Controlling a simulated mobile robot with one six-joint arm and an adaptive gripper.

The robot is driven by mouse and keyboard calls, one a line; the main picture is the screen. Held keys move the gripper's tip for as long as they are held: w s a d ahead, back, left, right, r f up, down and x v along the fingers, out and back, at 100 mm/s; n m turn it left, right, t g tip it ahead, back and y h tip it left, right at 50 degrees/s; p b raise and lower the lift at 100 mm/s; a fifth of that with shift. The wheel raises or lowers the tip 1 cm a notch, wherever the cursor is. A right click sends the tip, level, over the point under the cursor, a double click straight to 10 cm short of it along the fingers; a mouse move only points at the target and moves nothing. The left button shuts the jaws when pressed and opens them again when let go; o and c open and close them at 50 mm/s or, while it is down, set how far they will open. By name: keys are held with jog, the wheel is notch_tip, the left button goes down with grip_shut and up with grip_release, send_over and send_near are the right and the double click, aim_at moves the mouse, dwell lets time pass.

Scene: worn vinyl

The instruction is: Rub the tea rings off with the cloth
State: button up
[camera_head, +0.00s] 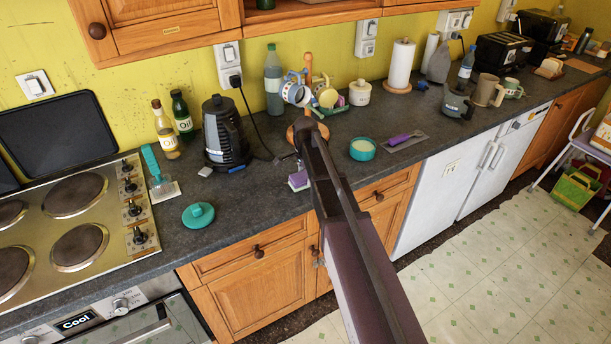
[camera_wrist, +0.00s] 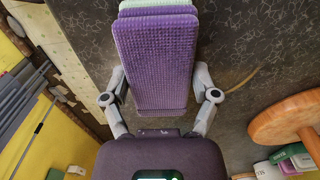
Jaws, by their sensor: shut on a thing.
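The cloth (camera_wrist: 155,62) is a folded purple waffle-weave pad with a pale green layer at its far end. My gripper (camera_wrist: 157,98) is shut on it, with one grey finger at each side. In the head view a small part of the cloth (camera_head: 298,180) shows beside my arm, low over or on the dark worktop; I cannot tell if it touches. The rest of it and the gripper are largely hidden by my arm there. A brownish curved mark (camera_wrist: 243,80), perhaps part of a tea ring, shows on the worktop right of the cloth. I cannot make out other rings.
The wooden mug tree (camera_head: 308,72) stands close behind the cloth; its round base (camera_wrist: 285,120) is near my gripper's right side. A kettle (camera_head: 225,130) and teal lid (camera_head: 198,214) are left. A teal bowl (camera_head: 362,149) and purple-handled tool (camera_head: 405,139) are right.

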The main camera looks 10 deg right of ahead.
aim_at(295, 161)
jog(key=shift+w, duration=0.15)
jog(key=shift+w+a, duration=0.3)
jog(key=shift+w, duration=0.6)
jog(key=shift+w+a, duration=0.35)
jog(key=shift+w, duration=0.6)
jog(key=shift+w+a, duration=0.3)
jog(key=shift+w, duration=0.6)
jog(key=shift+w+a, duration=0.3)
jog(key=shift+w, duration=0.65)
jog(key=shift+w+a, duration=0.35)
jog(key=shift+w, duration=0.6)
jog(key=shift+w+a, duration=0.3)
jog(key=shift+w, duration=0.65)
jog(key=shift+d, duration=0.15)
jog(key=shift+w+d, duration=0.2)
jog(key=shift+d, duration=0.4)
jog(key=shift+w+d, duration=0.2)
jog(key=shift+d, duration=0.6)
jog(key=shift+s, duration=0.1)
jog(key=shift+s+d, duration=0.3)
jog(key=shift+s, duration=0.6)
jog(key=shift+s+d, duration=0.3)
jog(key=shift+s, duration=0.65)
jog(key=shift+s+d, duration=0.3)
jog(key=shift+s, duration=0.6)
